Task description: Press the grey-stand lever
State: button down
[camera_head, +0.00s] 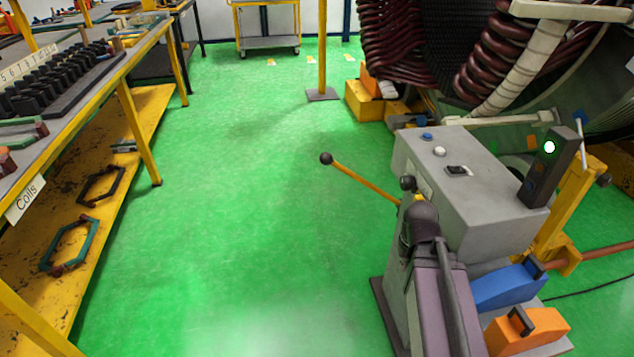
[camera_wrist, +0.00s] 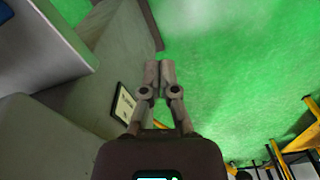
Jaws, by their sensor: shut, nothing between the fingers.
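The lever is a yellow rod (camera_head: 365,183) with a dark ball knob (camera_head: 326,158), slanting up and left from the side of the grey stand (camera_head: 480,190) in the head view. My arm stands in front of the stand's near left side there and largely hides my gripper. In the wrist view my gripper (camera_wrist: 160,68) is shut and empty, its fingertips together over the green floor, just right of the stand's grey side (camera_wrist: 60,125). A small yellow bit shows between the finger links; I cannot tell whether it is the lever. No contact with the lever is visible.
A signal box (camera_head: 550,165) with a lit green lamp stands at the stand's right. Blue (camera_head: 508,287) and orange (camera_head: 525,330) blocks lie near my arm. A large stator with dark red coils (camera_head: 400,45) is behind. A yellow-framed workbench (camera_head: 140,50) is left; the floor between is clear.

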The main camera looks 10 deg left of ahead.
jog(key=w+d+f+n+t+h+b, duration=0.15)
jog(key=w+f+b, duration=0.25)
jog(key=f+b, duration=1)
jog(key=w+a+f+h+b, duration=0.1)
jog(key=w+f+h+b, duration=0.15)
jog(key=f+b, duration=1.2)
jog(key=w+a+r+n+t+h, duration=0.35)
jog(key=w+r+t, duration=0.2)
jog(key=w, duration=0.25)
jog(key=w+a+r+n+t+h, duration=0.35)
jog(key=w+a+r, duration=0.2)
jog(key=w, duration=0.25)
jog(key=w+a+r+n+t+y, duration=0.2)
jog(key=a+r+n+t, duration=0.3)
jog(key=a, duration=0.6)
jog(key=w+a+r+n+t+y, duration=0.3)
jog(key=a+r+n+t, duration=0.3)
jog(key=a+n, duration=0.3)
jog(key=a+r+y, duration=0.1)
jog(key=a, duration=0.2)
jog(key=shift+a+r+y, duration=0.15)
jog(key=shift+r+y, duration=0.1)
jog(key=shift+y, duration=0.15)
jog(key=shift+w, duration=0.15)
